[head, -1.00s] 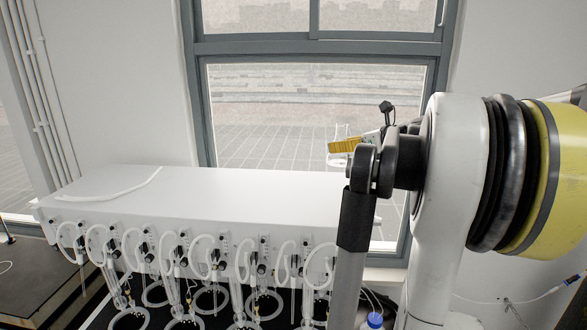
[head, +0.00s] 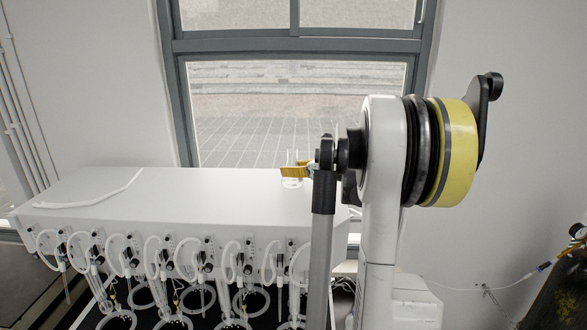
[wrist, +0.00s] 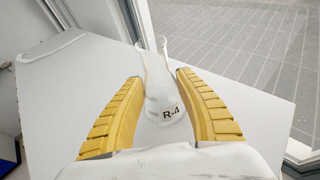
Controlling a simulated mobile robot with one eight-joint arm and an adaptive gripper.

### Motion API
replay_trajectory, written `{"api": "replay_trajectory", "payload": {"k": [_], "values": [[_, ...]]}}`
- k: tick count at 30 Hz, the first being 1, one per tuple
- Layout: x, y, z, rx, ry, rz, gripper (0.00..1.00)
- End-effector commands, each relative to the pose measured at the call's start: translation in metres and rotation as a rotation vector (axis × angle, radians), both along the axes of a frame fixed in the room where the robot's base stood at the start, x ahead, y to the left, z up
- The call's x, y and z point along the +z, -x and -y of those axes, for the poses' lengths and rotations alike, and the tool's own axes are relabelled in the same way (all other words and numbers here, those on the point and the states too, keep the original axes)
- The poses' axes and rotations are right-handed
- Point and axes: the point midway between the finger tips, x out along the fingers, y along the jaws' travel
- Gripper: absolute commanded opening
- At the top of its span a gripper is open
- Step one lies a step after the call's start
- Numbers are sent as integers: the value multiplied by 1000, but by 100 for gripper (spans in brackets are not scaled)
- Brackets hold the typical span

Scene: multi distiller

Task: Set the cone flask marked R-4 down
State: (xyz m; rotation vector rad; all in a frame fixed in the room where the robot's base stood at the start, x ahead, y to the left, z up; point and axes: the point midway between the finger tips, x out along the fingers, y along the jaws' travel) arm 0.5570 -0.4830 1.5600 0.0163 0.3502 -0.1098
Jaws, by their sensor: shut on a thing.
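The clear cone flask marked R-4 (wrist: 160,88) is between the two yellow fingers of my gripper (wrist: 158,76) in the wrist view, its black-on-light label facing the camera. My gripper is shut on it. In the head view the flask (head: 291,180) shows faintly, upright, beside the yellow finger of my gripper (head: 297,172). It is at the back right part of the white top of the distiller (head: 200,187). I cannot tell whether its base touches the top. My arm hides part of the area to the right.
A thin white tube (head: 100,197) lies on the left of the distiller top. Several looped tubes and glass parts hang along its front. A window (head: 290,110) stands behind the top. The middle of the top is clear.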

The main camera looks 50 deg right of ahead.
Motion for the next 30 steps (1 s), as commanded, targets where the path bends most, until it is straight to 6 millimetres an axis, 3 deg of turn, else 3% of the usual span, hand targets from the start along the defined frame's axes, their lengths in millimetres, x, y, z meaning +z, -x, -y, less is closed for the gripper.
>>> {"api": "replay_trajectory", "payload": {"k": [3,4,6,17,20,30], "values": [[-2,0,0,0,0,0,5],[-2,0,0,0,0,0,44],[-1,0,0,0,0,0,60],[2,3,0,-1,-1,0,60],[5,16,-1,-2,-2,0,60],[30,85,-9,-2,0,0,60]]}}
